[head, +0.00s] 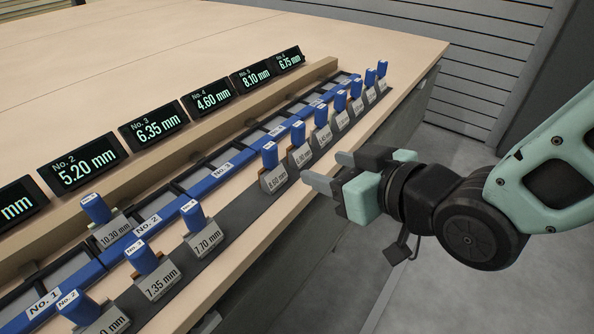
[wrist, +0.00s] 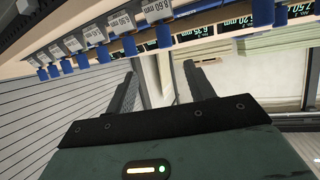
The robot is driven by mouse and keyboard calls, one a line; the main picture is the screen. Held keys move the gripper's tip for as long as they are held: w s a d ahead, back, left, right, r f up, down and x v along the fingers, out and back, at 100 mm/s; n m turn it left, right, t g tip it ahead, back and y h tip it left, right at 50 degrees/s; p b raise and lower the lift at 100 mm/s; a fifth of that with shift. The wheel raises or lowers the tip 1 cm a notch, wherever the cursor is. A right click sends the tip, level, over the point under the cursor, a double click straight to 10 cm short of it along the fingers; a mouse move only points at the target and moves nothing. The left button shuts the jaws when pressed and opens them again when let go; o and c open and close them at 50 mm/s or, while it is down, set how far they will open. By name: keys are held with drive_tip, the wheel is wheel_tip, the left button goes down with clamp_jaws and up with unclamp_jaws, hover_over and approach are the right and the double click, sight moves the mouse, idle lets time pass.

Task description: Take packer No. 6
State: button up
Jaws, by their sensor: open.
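Packers with blue handles and grey, size-marked plates stand in a row on a dark rail. Their handle numbers are too small to read with certainty past No. 4, so I cannot tell for sure which is No. 6. The 8.60 mm packer (head: 271,156) is nearest my gripper, after a gap in the row; its blue handle also shows in the wrist view (wrist: 163,39). My gripper (head: 325,168) is open and empty, right of that packer and apart from it. In the wrist view, my gripper's fingers (wrist: 160,70) point toward it.
The 7.70 mm packer (head: 204,233) and the 7.35 mm packer (head: 156,275) stand nearer. Several more packers stand farther along. A 10.30 mm packer (head: 97,209) stands on the blue-edged slots. Displays (head: 160,124) line the wooden ledge. Floor (head: 450,145) is clear right of the bench.

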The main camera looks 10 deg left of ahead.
sight(274, 156)
drive_tip(key=shift+s+a+p+x, duration=0.15)
drive_tip(key=shift+p+x, duration=0.25)
drive_tip(key=shift+x, duration=2.45)
drive_tip(key=shift+s+p+x, duration=0.1)
drive_tip(key=shift+p+x, duration=0.3)
drive_tip(key=shift+x, duration=2.45)
drive_tip(key=shift+s+a+p+x, duration=0.15)
drive_tip(key=shift+p+x, duration=0.25)
drive_tip(key=shift+x, duration=2.45)
drive_tip(key=shift+f, duration=0.1)
clamp_jaws()
